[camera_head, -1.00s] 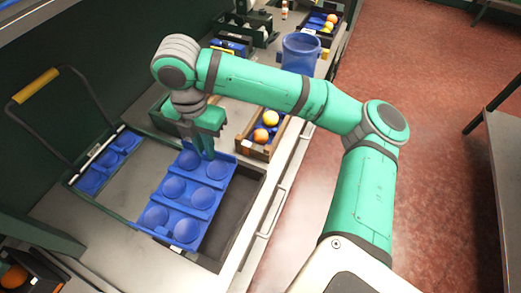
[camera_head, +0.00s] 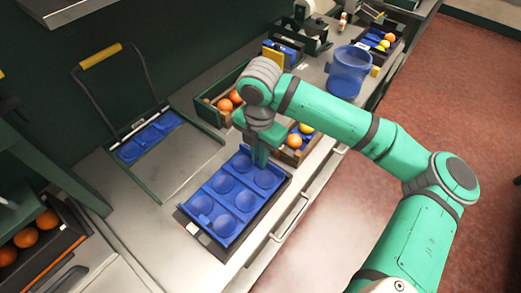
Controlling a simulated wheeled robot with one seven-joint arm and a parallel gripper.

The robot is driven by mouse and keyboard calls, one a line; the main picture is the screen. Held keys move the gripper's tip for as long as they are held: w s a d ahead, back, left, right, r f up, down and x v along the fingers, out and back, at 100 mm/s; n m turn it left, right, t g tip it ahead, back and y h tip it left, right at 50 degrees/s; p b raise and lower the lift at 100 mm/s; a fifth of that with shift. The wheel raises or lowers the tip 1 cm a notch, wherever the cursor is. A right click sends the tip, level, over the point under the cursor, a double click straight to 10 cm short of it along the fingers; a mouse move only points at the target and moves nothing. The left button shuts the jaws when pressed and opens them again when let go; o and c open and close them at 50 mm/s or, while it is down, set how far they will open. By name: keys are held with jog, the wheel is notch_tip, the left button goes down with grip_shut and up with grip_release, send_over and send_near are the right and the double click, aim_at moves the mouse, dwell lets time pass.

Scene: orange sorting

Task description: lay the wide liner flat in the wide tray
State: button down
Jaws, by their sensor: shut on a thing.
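The wide liner (camera_head: 211,194) is a blue sheet with round cups in two rows. It is over the wide tray (camera_head: 277,195), a dark shallow tray on the bench, and largely lines up with it. The tray's dark rim shows along the liner's right side and at its lower left corner. I cannot tell whether the liner touches the tray floor or sits slightly above it. My gripper (camera_head: 260,158) is shut on the liner's far edge, pointing down. The fingertips are partly hidden against the blue.
A wooden box (camera_head: 293,156) with oranges and yellow fruit stands just behind my gripper. A crate of oranges (camera_head: 207,108) is behind left. A blue bucket (camera_head: 348,72) stands at the back right. A wire-handled frame with a blue liner (camera_head: 148,138) is at left. Bare bench lies between.

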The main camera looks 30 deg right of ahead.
jog(key=shift+f, duration=2.55)
jog(key=c, duration=1.3)
grip_release()
jog(key=shift+r, duration=0.15)
jog(key=shift+r, duration=3.85)
